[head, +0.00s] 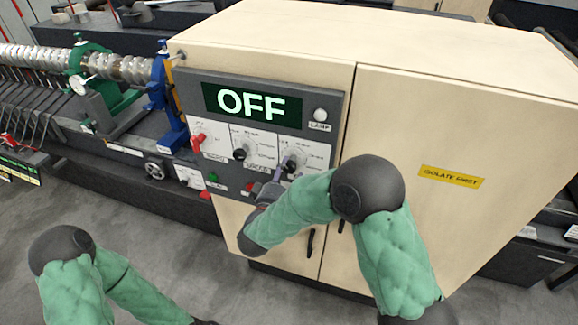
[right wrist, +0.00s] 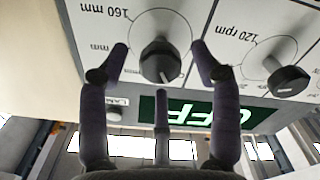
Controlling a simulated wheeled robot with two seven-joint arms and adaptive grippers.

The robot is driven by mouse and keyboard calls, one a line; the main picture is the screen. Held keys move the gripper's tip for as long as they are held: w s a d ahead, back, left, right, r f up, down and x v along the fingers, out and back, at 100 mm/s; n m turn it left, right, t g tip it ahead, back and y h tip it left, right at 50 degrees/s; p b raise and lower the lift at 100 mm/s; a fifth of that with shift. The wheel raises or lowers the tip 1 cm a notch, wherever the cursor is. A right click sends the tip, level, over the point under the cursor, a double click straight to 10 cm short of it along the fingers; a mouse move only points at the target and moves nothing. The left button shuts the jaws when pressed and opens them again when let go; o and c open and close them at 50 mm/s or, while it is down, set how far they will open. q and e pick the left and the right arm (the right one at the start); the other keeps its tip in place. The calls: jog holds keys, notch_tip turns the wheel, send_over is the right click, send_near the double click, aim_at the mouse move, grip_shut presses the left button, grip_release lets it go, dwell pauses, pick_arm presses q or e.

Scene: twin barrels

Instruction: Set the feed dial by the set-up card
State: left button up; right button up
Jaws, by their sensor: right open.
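The right-hand dial (head: 291,161) on the grey control panel is a black knob on a white plate. In the right wrist view this dial (right wrist: 159,62) has mm marks, with "160 mm" readable; its white pointer line faces the OFF display. My right gripper (head: 279,175) is at this dial. The wrist view shows its fingers (right wrist: 160,62) open, one on each side of the knob, with gaps and no clear contact. My left arm is at the lower left, its gripper out of view. I cannot make out a set-up card.
The middle dial (head: 240,153) has rpm marks and sits close beside. A red-knobbed dial (head: 199,139) is at the left. The OFF display (head: 245,104) and lamp (head: 320,114) are above. The pale cabinet (head: 455,125) bears a yellow label (head: 451,177). A machine with a ribbed shaft stands left.

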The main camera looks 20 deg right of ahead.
jog(key=shift+x, duration=1.35)
jog(key=c, duration=1.2)
jog(key=shift+o, duration=0.2)
